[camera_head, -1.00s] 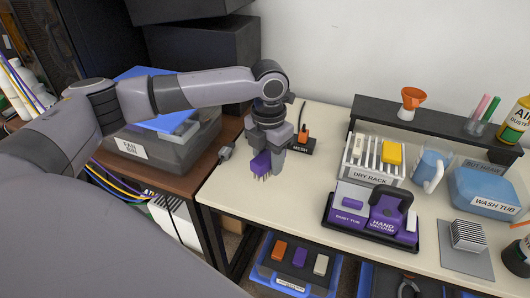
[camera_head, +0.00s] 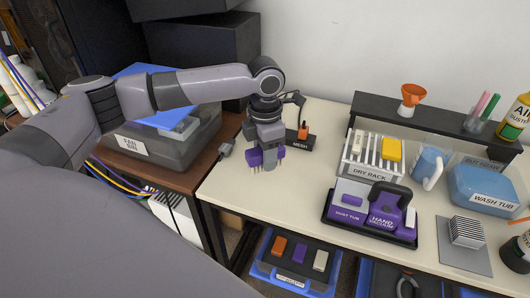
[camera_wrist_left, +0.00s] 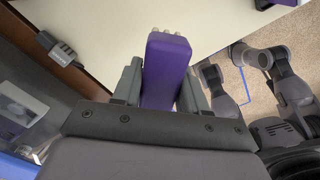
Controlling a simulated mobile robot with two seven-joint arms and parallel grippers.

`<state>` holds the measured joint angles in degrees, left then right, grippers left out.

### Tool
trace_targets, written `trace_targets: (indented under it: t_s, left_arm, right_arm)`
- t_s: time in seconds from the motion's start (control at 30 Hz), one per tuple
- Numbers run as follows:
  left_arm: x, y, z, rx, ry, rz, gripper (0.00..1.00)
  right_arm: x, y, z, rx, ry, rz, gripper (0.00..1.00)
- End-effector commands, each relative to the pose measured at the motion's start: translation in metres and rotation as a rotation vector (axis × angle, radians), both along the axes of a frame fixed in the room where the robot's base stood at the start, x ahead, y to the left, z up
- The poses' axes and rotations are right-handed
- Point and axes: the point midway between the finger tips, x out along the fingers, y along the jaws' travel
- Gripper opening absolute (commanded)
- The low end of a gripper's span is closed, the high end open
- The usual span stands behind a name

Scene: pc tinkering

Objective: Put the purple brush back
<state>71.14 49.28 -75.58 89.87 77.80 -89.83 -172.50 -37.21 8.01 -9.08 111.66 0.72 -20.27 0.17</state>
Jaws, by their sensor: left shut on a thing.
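My left gripper (camera_head: 266,163) is shut on the purple brush (camera_head: 254,158) above the cream tabletop, near its left end. Purple shows on both sides of the fingers, and pale bristles point down. In the left wrist view the purple brush (camera_wrist_left: 166,66) sits between the two fingers, with pale bristle tips at its far end. The fingers hide the brush's middle in the head view. I cannot tell whether the bristles touch the table. My right gripper cannot be made out.
A black MESH holder (camera_head: 300,142) with an orange item stands behind the gripper. A dry rack (camera_head: 366,174), a hand vacuum tray (camera_head: 372,232) and a wash tub (camera_head: 484,190) stand to the right. A blue bin (camera_head: 292,287) below holds orange, purple and white pieces.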

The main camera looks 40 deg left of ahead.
Motion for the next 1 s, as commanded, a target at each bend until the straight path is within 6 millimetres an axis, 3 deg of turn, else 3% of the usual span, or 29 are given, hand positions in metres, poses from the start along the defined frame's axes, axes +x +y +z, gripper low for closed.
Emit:
trace_targets:
  t_s: [0.6,1.0]
  left_arm:
    - [0.000,0.000,-0.070,0.001,0.001,0.001,0.18]
    - [0.000,0.000,-0.077,0.001,0.001,0.001,0.18]
  right_arm:
    - [0.003,0.010,-0.041,0.027,0.017,0.010,0.43]
    - [0.007,0.011,-0.039,0.030,0.010,0.015,0.43]
